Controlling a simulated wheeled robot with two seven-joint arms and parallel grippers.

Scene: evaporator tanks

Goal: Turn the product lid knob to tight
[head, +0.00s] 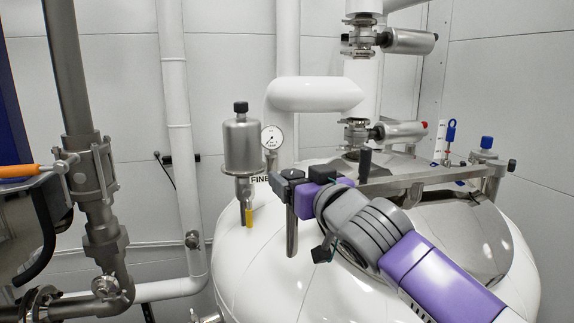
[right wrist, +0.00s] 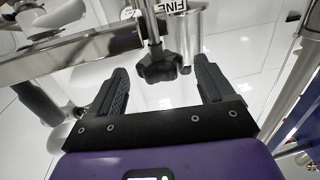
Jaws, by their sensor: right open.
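The knob is a black lobed knob (right wrist: 158,66) on a thin metal rod, clear in the right wrist view. My right gripper (right wrist: 160,68) is open there, with one dark finger on each side of the knob, level with the fingertips. Gaps show between the knob and both fingers. In the head view my right gripper (head: 287,180) reaches in from the lower right to the top of an upright steel post (head: 291,232). There the knob cannot be told apart from the dark fingers. The knob's tightness cannot be read. My left gripper is out of view.
The white tank (head: 243,270) fills the lower middle, with a shiny domed lid (head: 465,235) under a steel arm (head: 430,179). A steel canister (head: 241,146) and a gauge (head: 271,138) stand close behind the gripper. Pipework with an orange handle (head: 20,170) is at left.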

